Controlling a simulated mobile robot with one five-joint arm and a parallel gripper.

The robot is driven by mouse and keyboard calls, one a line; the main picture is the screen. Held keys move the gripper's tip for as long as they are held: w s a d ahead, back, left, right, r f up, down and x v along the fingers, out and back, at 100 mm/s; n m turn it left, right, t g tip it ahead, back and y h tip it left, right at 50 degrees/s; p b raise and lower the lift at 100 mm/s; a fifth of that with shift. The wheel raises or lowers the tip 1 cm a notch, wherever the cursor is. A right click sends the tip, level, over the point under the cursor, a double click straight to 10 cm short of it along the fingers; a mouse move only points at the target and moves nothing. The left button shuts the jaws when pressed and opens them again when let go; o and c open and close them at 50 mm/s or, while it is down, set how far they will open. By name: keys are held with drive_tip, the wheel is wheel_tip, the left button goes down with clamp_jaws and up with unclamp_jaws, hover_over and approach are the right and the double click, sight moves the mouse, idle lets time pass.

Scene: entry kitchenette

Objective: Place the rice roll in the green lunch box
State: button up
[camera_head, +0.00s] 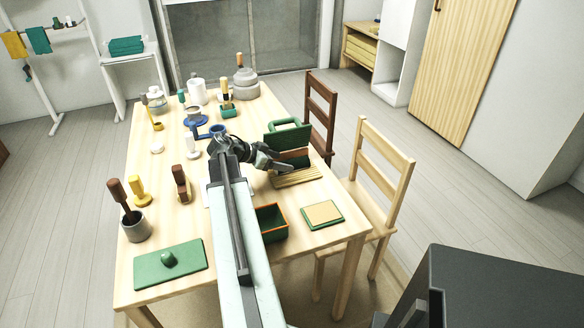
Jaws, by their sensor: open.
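I cannot make out a rice roll for certain; my arm and gripper hide part of the table. My gripper (279,166) is open, low over the right side of the table, at the left edge of a slatted bamboo-like mat (297,178). A green case with a handle (286,137) stands just behind the gripper, with a brown band low on its front. An open green box with an orange rim (272,223) sits nearer, right of my arm, and its visible inside looks empty. I cannot tell which of these two is the lunch box.
A green-edged tan board (323,214) lies at the table's right corner. A green board (170,264) with a rounded green piece lies at front left. A grey cup (136,227) and several stamp-like pieces stand on the left. Two chairs (377,180) (320,110) line the right side.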

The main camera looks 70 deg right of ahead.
sight(289, 162)
drive_tip(key=b+x, duration=0.2)
drive_tip(key=x, duration=0.2)
drive_tip(key=shift+d+f, duration=0.25)
drive_tip(key=shift+s+d, duration=0.1)
drive_tip(key=shift+r, duration=0.15)
clamp_jaws()
drive_tip(key=shift+a+r+p, duration=0.2)
drive_tip(key=shift+r+p, duration=0.15)
drive_tip(key=shift+p, duration=0.05)
drive_tip(key=w+f+p+v, duration=0.1)
drive_tip(key=p+v, duration=0.6)
drive_tip(key=v, duration=0.9)
wheel_tip(289, 162, up, 13)
drive_tip(key=p, duration=1.4)
drive_tip(key=shift+s, duration=0.2)
